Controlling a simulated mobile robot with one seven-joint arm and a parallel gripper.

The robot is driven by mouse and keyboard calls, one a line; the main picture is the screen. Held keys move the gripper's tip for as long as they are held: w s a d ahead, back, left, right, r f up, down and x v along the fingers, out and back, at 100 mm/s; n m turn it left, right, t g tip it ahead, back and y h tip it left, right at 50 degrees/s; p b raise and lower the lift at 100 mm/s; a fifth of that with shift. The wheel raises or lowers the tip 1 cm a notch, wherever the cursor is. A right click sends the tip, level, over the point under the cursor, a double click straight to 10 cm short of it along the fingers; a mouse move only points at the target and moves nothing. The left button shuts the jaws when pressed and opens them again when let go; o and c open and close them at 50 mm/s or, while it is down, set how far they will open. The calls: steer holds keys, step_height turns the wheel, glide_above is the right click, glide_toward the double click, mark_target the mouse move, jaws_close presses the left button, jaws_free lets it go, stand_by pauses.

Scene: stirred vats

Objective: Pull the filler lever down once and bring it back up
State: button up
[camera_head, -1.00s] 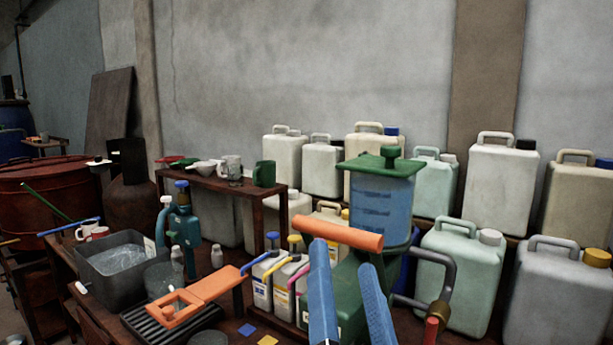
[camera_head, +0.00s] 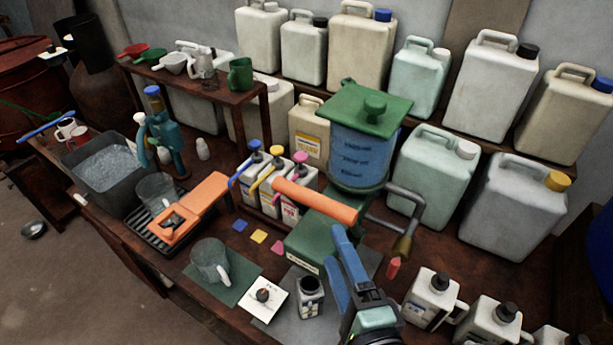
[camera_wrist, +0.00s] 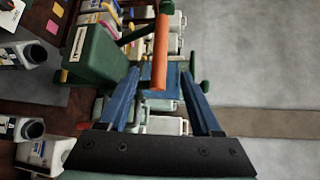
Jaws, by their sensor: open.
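The filler has a green base (camera_head: 318,240), a blue translucent tank (camera_head: 360,158) with a green lid, and a bent grey spout pipe. Its lever is a thick orange bar (camera_head: 315,200) in front of the tank, sloping slightly down to the right. My gripper (camera_head: 336,243) is open and empty, its blue fingers just below the bar's right end. In the wrist view the orange bar (camera_wrist: 160,50) ends between the open fingers of my gripper (camera_wrist: 160,72). I cannot tell whether they touch it.
A small labelled bottle (camera_head: 309,297), a white dial card (camera_head: 264,295) and a clear jug (camera_head: 210,260) stand in front. White jugs (camera_head: 432,298) stand at right, large canisters (camera_head: 435,178) behind.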

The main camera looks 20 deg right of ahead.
mark_target(317, 208)
steer(key=w+p, duration=0.1)
steer(key=w, duration=0.3)
steer(key=w+d+f+p, duration=0.1)
steer(key=w, duration=0.3)
steer(key=w+p, duration=0.1)
steer(key=w, duration=0.3)
steer(key=shift+w+d+f, duration=0.15)
steer(key=shift+w+f, duration=0.1)
steer(key=shift+f, duration=0.1)
jaws_close()
stand_by(0.9)
